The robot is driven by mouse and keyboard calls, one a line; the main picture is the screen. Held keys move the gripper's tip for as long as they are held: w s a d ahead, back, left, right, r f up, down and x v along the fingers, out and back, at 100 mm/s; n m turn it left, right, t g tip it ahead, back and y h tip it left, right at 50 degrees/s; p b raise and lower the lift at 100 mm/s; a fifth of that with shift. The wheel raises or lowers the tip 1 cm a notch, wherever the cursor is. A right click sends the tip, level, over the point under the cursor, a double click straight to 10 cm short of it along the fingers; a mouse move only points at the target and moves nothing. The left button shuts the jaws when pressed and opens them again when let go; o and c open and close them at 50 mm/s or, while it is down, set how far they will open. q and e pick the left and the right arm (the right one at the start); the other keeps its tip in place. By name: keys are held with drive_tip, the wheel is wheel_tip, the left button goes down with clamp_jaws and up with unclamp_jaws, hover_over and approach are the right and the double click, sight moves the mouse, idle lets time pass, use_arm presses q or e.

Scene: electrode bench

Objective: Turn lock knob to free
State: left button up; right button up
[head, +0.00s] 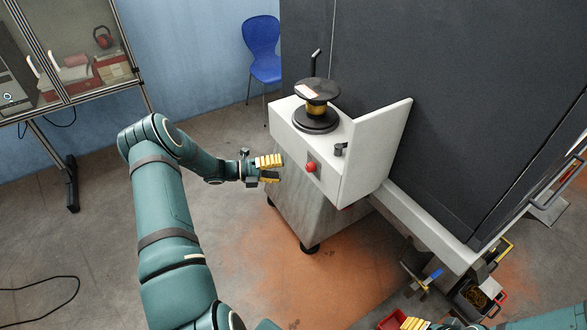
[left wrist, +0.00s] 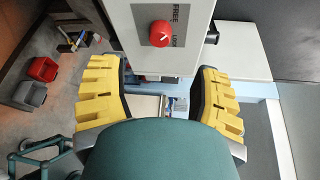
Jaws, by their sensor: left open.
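The lock knob (head: 311,167) is a round red knob on the front face of the white bench unit. In the left wrist view the red knob (left wrist: 161,33) has a small white mark and sits on a grey plate with the words FREE and LOCK beside it. I cannot tell for sure which word the mark points to. My left gripper (head: 268,168) is open and empty, to the left of the knob and apart from it. In the left wrist view its yellow fingers (left wrist: 157,72) stand wide apart below the knob. My right gripper (head: 415,324) barely shows at the bottom edge.
A black round plate on a brass stem (head: 317,90) stands on the white unit (head: 360,150). A small black lever (head: 340,149) is right of the knob. A large dark panel (head: 440,90) rises behind. Bins (head: 475,298) lie at the lower right.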

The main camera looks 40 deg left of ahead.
use_arm(q)
drive_tip(key=shift+v, duration=1.05)
drive_tip(key=s+d+f+m+g+y+b, duration=0.1)
drive_tip(key=s+d+f+m+g, duration=0.25)
drive_tip(key=d+f+m, duration=0.35)
drive_tip(key=s+d+f+m+g+y+b, duration=0.15)
drive_tip(key=d+m+g, duration=0.35)
drive_tip(key=d, duration=0.5)
drive_tip(key=s+d+f+m+g+y, duration=0.1)
drive_tip(key=s+d+f+m+g, duration=0.3)
drive_tip(key=d+m, duration=0.35)
drive_tip(key=s+d+m+t+y+b, duration=0.1)
drive_tip(key=s+d+m, duration=0.3)
drive_tip(key=m, duration=0.7)
drive_tip(key=s+d+f+m+t+y+b, duration=0.1)
drive_tip(key=s+d+m+y, duration=0.2)
drive_tip(key=d+m, duration=0.4)
drive_tip(key=s+m, duration=0.1)
drive_tip(key=m, duration=0.2)
drive_tip(key=shift+s+d+m+t+b, duration=0.25)
drive_tip(key=shift+m+t+b, duration=0.05)
drive_tip(key=shift+m+t, duration=0.05)
